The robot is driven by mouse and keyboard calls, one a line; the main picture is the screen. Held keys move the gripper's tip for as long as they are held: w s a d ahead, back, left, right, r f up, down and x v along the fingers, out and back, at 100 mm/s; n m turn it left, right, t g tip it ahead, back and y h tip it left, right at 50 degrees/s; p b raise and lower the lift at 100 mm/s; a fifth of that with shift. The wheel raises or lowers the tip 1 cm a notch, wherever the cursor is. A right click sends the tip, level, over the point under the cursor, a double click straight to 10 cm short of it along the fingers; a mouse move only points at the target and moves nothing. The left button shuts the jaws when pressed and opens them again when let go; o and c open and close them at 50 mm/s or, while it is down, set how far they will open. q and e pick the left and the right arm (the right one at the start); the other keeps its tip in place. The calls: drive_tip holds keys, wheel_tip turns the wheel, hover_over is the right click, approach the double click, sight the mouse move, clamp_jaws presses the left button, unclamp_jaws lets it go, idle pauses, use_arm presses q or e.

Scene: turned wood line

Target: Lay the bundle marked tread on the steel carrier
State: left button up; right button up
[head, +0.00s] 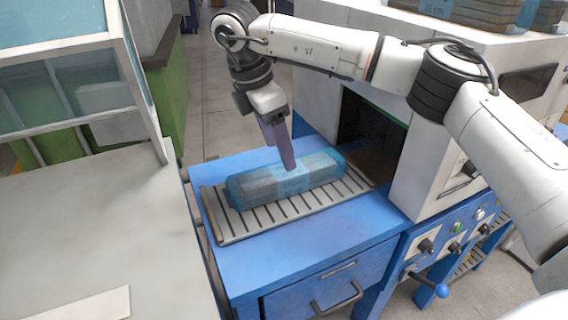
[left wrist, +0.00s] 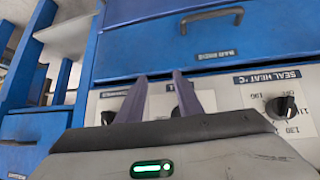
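A long grey bundle (head: 257,188) with clear bluish wrap and a light blue label lies on a grey slatted bed (head: 232,228) on the blue machine. The label's word is not readable. My right gripper (head: 290,167), its arm coming from the right, points down at the bundle. Its purple fingertips overlap the bundle's top near the label; I cannot tell their gap or whether they grip. My left gripper (left wrist: 160,78) shows only in the left wrist view. Its two fingers are apart and empty, before a blue drawer and a knob panel. No thing is clearly identifiable as the steel carrier.
A dark machine opening (head: 372,130) stands right of the bed. More wrapped bundles (head: 470,12) lie on top of the machine. A pale worktop (head: 90,235) and a glazed frame (head: 75,75) are at left. A knob panel (left wrist: 240,100) marked SEAL HEAT is near my left gripper.

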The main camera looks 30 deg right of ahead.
drive_tip(key=shift+v, duration=2.65)
drive_tip(key=shift+d, duration=0.1)
